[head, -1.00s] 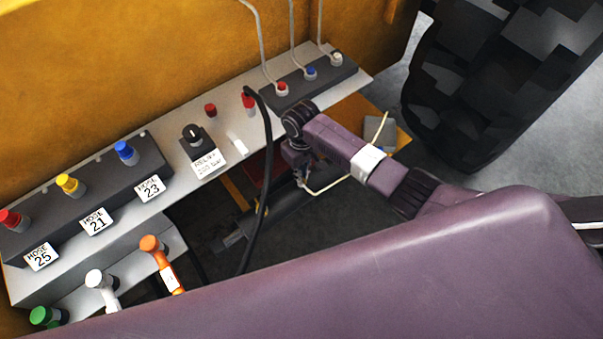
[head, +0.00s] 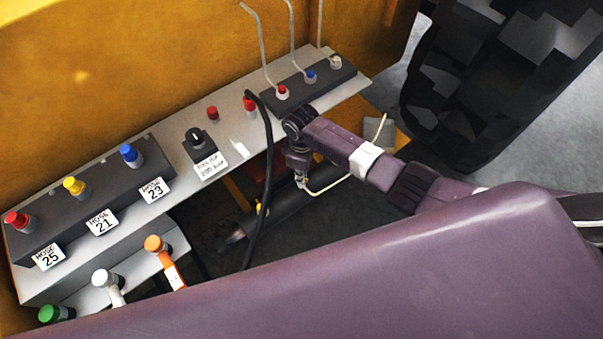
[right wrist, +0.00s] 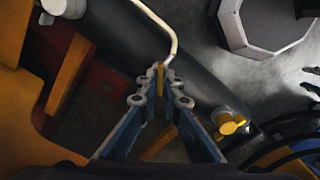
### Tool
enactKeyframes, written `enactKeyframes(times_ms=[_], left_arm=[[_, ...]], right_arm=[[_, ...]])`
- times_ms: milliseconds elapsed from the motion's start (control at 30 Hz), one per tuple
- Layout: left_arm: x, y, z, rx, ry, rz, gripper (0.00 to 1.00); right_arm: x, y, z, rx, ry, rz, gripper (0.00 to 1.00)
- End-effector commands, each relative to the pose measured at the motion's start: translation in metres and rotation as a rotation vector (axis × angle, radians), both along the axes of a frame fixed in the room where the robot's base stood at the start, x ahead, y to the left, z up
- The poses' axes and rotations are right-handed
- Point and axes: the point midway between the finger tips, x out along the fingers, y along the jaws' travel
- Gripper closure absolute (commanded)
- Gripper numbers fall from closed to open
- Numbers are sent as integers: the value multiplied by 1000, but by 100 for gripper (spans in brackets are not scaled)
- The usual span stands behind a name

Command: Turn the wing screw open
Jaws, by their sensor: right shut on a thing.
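A dark cylinder (head: 283,208) lies below the grey shelf in the head view. In the right wrist view the cylinder (right wrist: 125,45) runs diagonally. My right gripper (right wrist: 160,97) is shut on a narrow yellow wing screw (right wrist: 159,76), seen edge-on between its fingertips, close to a bent pale pipe (right wrist: 166,42). A second yellow wing-shaped screw (right wrist: 231,124) sits free on the cylinder to the right of the fingers. In the head view my right gripper (head: 299,176) reaches down at the cylinder, and its fingertips are too small to make out. My left gripper is out of view.
A black hose (head: 266,160) hangs just left of my right gripper. The grey shelf (head: 232,152) above carries coloured caps and a dial (head: 195,138). A large tyre (head: 500,80) stands at the right. A grey polygonal block (right wrist: 268,22) lies in the wrist view.

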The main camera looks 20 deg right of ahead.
Motion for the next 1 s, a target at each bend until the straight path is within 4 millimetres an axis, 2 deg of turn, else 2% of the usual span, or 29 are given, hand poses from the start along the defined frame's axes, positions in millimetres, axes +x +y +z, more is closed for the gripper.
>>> enactKeyframes(times_ms=[700,1000], left_arm=[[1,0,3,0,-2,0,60],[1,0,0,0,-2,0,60]], right_arm=[[1,-1,0,-2,-2,671,100],[1,0,0,1,-2,878,100]])
